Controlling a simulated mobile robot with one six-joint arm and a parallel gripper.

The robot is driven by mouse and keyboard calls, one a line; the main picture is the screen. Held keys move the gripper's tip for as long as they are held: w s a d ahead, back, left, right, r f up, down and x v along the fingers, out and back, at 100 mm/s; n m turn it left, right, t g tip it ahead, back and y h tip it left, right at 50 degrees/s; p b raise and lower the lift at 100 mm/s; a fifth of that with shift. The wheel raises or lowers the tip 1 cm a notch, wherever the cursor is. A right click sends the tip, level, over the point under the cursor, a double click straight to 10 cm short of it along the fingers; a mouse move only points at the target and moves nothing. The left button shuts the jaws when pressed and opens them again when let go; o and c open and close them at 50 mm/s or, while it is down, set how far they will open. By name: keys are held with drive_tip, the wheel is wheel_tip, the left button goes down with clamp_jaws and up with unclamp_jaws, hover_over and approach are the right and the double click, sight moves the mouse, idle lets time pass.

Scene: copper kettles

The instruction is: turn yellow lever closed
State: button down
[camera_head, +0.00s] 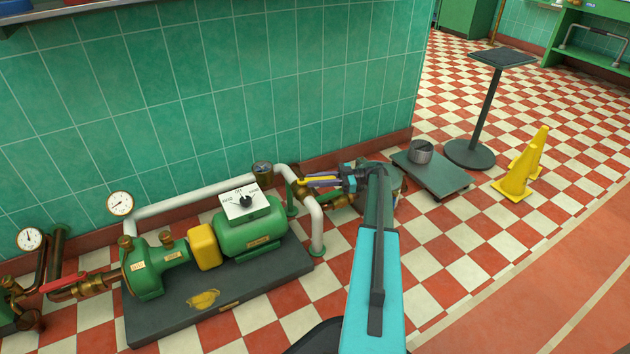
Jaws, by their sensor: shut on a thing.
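The yellow lever (323,175) sits on a brass valve (303,191) in the pipework right of the green pump, low by the tiled wall. It points roughly sideways, to the right. My gripper (312,182) reaches in from the right and is shut on the yellow lever. The fingers hide part of the lever, and my arm covers what is behind the wrist.
The green pump motor (249,231) with a white dial box (246,203) stands on a dark plinth (278,270). White pipe (317,228) runs beside the valve. A red lever (65,283) is at far left. A low trolley (445,184) and yellow cones (518,176) stand right.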

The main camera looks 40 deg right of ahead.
drive_tip(key=c, duration=1.5)
unclamp_jaws()
drive_tip(key=shift+s+a, duration=0.1)
drive_tip(key=shift+a, duration=0.05)
drive_tip(key=shift+c, duration=0.2)
drive_tip(key=shift+r, duration=0.15)
drive_tip(key=shift+r+p, duration=1.5)
drive_tip(key=shift+r, duration=0.4)
drive_tip(key=shift+s+a+r+p, duration=0.15)
drive_tip(key=shift+s+a+p, duration=0.75)
drive_tip(key=shift+s+a, duration=0.95)
drive_tip(key=shift+s+a+r+p, duration=0.15)
drive_tip(key=shift+s+a+p, duration=0.9)
drive_tip(key=shift+s, duration=1.45)
drive_tip(key=shift+s+a+r+p, duration=0.15)
drive_tip(key=shift+s+a+p, duration=0.65)
drive_tip(key=shift+s+a, duration=1.1)
drive_tip(key=shift+s+d, duration=0.3)
